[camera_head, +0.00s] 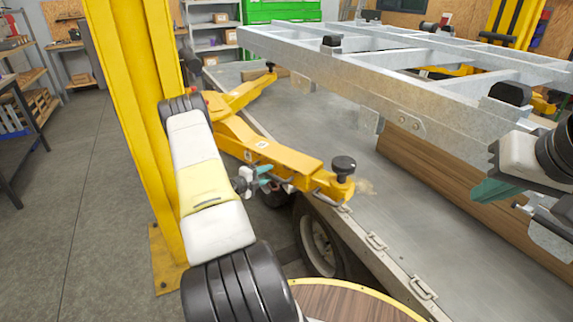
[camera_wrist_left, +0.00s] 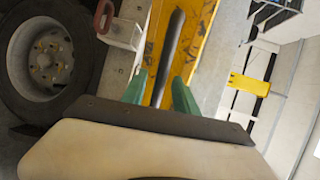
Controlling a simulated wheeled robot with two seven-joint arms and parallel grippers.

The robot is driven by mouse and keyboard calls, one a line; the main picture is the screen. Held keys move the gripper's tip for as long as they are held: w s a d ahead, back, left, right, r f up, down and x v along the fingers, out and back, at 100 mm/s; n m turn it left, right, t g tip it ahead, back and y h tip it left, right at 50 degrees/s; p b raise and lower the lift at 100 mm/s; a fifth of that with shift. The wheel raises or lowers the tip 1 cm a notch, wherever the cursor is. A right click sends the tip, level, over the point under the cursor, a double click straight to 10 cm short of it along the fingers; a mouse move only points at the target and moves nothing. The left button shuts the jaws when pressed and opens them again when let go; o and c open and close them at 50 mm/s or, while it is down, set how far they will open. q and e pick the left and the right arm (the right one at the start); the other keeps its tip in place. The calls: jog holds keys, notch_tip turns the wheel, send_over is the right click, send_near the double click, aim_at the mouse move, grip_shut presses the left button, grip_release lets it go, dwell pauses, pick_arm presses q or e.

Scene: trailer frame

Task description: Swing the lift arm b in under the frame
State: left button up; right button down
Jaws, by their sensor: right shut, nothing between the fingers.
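Two yellow lift arms come off the yellow post. The nearer lift arm (camera_head: 265,150) reaches right over the trailer's side and ends in a round black pad (camera_head: 343,166); I cannot read which arm is b. My left gripper (camera_head: 264,177) is at the near side of this arm. In the left wrist view its green fingers (camera_wrist_left: 160,90) stand apart, with a dark bar (camera_wrist_left: 175,40) between them and gaps on both sides, in front of yellow metal. The farther lift arm (camera_head: 243,93) also has a black pad. My right gripper (camera_head: 490,190) is shut and empty, beside the galvanized frame (camera_head: 400,110).
The frame lies above the grey trailer bed (camera_head: 340,135), with wooden boards (camera_head: 450,175) under it. The yellow post (camera_head: 135,100) stands left of my left arm. A trailer wheel (camera_head: 318,240) is below the nearer arm. Open floor (camera_head: 70,200) lies at left.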

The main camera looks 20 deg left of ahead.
pick_arm(q)
jog(key=shift+w+d+f, duration=0.15)
jog(key=shift+w, duration=0.3)
grip_shut()
dwell(1.1)
